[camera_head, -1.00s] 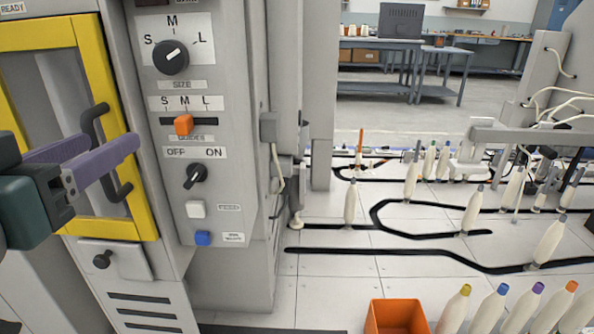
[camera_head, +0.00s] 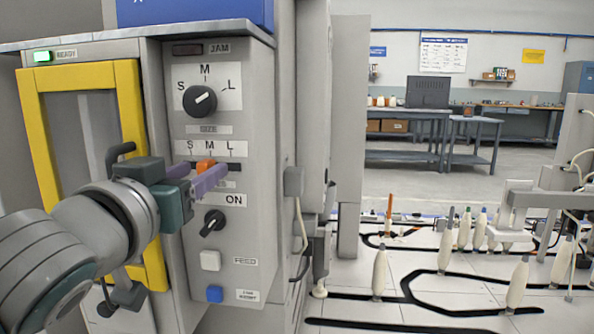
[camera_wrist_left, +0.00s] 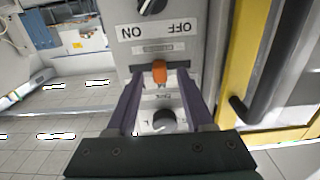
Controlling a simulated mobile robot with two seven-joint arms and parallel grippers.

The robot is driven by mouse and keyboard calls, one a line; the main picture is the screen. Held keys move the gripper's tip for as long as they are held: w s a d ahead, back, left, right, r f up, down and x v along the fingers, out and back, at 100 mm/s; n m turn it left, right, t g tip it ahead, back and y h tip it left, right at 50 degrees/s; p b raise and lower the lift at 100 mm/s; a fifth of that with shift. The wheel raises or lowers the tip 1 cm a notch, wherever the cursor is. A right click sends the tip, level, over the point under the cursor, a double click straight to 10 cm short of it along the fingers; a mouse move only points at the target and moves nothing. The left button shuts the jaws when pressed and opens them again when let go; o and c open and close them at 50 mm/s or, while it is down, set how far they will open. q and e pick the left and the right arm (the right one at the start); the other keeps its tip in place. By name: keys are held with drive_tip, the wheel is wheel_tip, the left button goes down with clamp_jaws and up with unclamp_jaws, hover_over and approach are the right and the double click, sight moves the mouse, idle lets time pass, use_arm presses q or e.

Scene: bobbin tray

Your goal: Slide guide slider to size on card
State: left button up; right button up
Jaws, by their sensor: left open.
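The orange guide slider (camera_head: 206,165) sits in its slot on the grey panel, under the M of the S M L scale. My left gripper (camera_head: 194,178) is in front of the slot, with its purple fingers open. In the left wrist view, which shows the panel upside down, the slider (camera_wrist_left: 160,72) stands between the two fingertips, with gaps on both sides. The size knob (camera_head: 200,101) above has its white mark leaning to the upper right, toward L. I cannot make out a size card. My right gripper is not in view.
The OFF/ON knob (camera_head: 213,222), a white feed button (camera_head: 210,260) and a blue button (camera_head: 215,293) lie below the slot. The yellow-framed door (camera_head: 132,110) is left of the panel. Bobbins stand on the right.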

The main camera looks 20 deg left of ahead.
use_arm(q)
drive_tip(key=shift+w, duration=0.2)
drive_tip(key=shift+c, duration=0.2)
clamp_jaws()
idle(1.2)
